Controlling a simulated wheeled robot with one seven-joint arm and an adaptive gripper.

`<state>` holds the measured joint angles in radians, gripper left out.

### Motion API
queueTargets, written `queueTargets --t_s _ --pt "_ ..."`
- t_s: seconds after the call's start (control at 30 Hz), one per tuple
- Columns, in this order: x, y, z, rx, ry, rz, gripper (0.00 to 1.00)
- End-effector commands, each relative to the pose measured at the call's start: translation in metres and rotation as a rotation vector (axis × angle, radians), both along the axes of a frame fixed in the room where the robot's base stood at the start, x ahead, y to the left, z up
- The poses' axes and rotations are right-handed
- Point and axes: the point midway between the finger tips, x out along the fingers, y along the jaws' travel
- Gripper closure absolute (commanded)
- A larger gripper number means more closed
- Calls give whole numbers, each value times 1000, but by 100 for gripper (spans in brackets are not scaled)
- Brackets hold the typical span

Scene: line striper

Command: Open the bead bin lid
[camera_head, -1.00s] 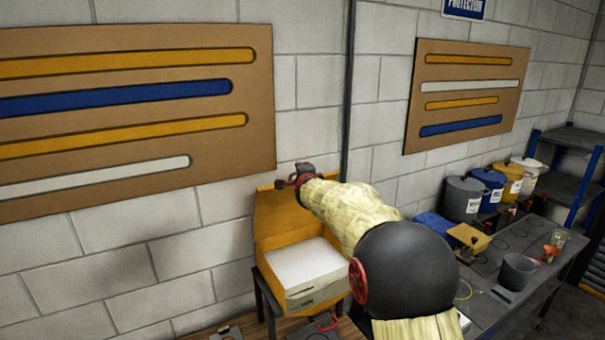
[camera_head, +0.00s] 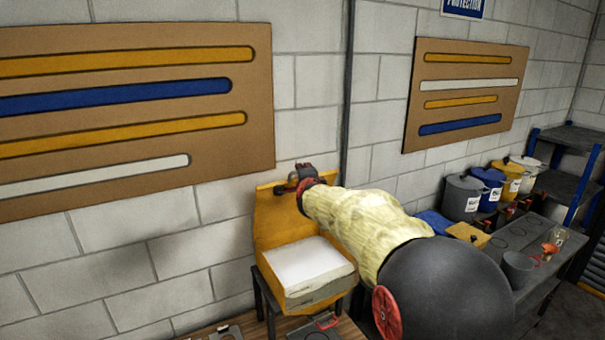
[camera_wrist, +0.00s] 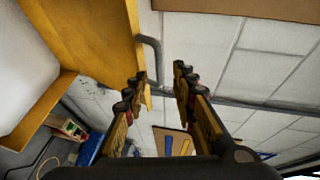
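The yellow bead bin (camera_head: 325,293) stands against the block wall, full of white beads (camera_head: 300,262). Its yellow lid (camera_head: 268,220) is raised, standing steeply at the back of the bin. The lid (camera_wrist: 85,30) also shows at the upper left of the wrist view, with a grey bent handle (camera_wrist: 152,55) on its edge. My gripper (camera_head: 297,178) is at the top edge of the lid. In the wrist view its two fingers (camera_wrist: 155,85) are apart, with wall visible between them. The handle is by the left fingertip; I cannot tell whether it touches.
Slotted boards (camera_head: 130,110) hang on the wall. At the right, a dark bench (camera_head: 510,240) carries several lidded buckets (camera_head: 463,197) and a grey cup (camera_head: 517,270). A wooden tabletop (camera_head: 345,329) lies in front of the bin. Wall is close behind the lid.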

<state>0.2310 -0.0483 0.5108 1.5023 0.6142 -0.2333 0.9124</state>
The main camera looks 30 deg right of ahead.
Motion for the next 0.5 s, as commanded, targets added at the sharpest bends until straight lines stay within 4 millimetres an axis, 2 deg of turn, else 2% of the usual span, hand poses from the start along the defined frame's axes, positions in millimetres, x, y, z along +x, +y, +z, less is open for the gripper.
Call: queueTargets --t_s 0.1,0.23,0.5 --pt "-19 8 5 -1 -1 1 73" --pt "-35 14 8 0 0 0 73" --pt "-48 19 10 -1 0 0 73"
